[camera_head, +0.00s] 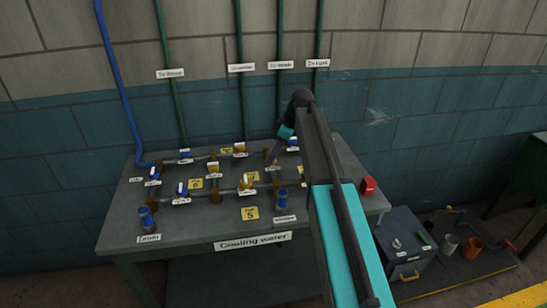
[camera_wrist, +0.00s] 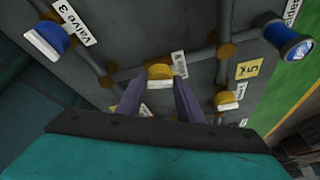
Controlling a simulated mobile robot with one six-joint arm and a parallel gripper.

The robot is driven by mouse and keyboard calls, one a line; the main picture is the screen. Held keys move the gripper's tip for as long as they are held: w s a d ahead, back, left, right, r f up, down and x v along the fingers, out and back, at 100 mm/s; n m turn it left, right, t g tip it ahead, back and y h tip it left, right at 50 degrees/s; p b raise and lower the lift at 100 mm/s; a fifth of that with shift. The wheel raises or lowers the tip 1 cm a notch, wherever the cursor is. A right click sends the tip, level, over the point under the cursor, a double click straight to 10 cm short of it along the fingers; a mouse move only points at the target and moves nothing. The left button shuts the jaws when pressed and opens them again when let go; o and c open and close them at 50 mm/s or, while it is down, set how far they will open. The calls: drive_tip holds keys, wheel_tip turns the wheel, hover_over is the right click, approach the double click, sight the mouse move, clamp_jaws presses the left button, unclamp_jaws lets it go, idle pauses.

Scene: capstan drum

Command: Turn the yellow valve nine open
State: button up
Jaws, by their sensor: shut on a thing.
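My gripper (camera_wrist: 160,86) has purple fingers on either side of a yellow valve knob (camera_wrist: 159,73) with a white lower edge, and is shut on it. The knob sits on a pipe of the grey bench panel. A white tag beside the knob is too tilted and small to read, so I cannot confirm its number. In the head view my gripper (camera_head: 273,154) reaches down to the right part of the pipework, and its fingers and arm hide much of that spot. Another yellow valve (camera_wrist: 228,99) stands to the right in the wrist view.
A blue valve tagged Valve 3 (camera_wrist: 48,39) is at upper left in the wrist view, and a blue fitting (camera_wrist: 287,42) at upper right. The bench (camera_head: 120,235) carries several other valves, pipes and yellow number cards. A red box (camera_head: 368,186) sits at its right edge.

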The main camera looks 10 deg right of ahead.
drive_tip(key=shift+w+d+n+g+b, duration=0.15)
drive_tip(key=shift+n+g, duration=0.1)
drive_tip(key=shift+n, duration=0.45)
drive_tip(key=shift+w+d+n+g+b, duration=0.15)
drive_tip(key=shift+n+g, duration=0.1)
drive_tip(key=shift+n, duration=0.45)
drive_tip(key=shift+s+a, duration=0.1)
drive_tip(key=shift+a, duration=0.05)
drive_tip(key=o, duration=1)
drive_tip(key=b+v, duration=0.2)
drive_tip(key=v, duration=1.1)
drive_tip(key=shift+r, duration=0.35)
